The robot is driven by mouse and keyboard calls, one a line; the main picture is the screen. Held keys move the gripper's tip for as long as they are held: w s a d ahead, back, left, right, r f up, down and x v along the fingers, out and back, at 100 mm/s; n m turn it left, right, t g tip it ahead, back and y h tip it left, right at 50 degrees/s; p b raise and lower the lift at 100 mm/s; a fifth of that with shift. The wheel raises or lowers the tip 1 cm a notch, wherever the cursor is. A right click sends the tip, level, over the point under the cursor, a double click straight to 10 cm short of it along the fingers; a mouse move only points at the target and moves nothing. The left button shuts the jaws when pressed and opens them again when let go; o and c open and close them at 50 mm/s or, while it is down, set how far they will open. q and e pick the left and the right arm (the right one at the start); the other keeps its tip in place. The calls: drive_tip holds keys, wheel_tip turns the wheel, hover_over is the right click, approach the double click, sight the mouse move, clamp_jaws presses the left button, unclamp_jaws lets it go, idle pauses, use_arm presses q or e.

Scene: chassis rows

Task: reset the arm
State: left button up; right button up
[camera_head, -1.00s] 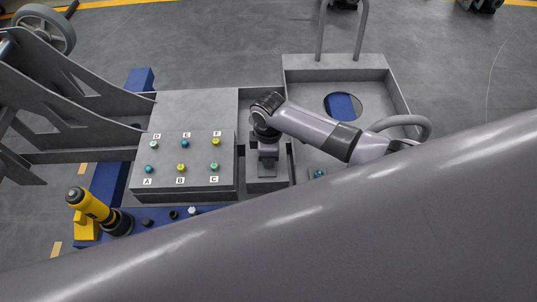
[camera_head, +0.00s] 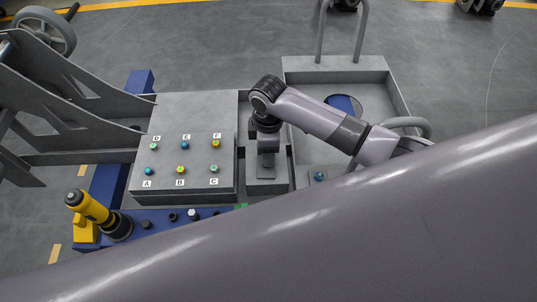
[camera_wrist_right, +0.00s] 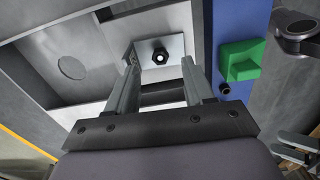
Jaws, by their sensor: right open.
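My right arm comes in from the right in the head view. Its gripper (camera_head: 266,160) points down over the narrow grey compartment between the button box and the open tray. In the right wrist view the right gripper (camera_wrist_right: 160,62) is open, its two fingers apart with nothing held between them. A black nut-like fitting (camera_wrist_right: 160,55) on a light plate shows beyond and between the fingertips; I see no contact. A large grey link of mine covers the lower part of the head view.
A grey box (camera_head: 225,105) with several labelled buttons stands left of the gripper. A grey tray (camera_head: 350,68) with a round hole lies to the right. A yellow-black tool (camera_head: 90,207) stands on the blue frame at left. A green block (camera_wrist_right: 240,62) sits beside the fingers.

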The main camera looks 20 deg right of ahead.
wheel_tip(320, 180, up, 2)
drive_tip(key=shift+r, duration=0.2)
idle(0.5)
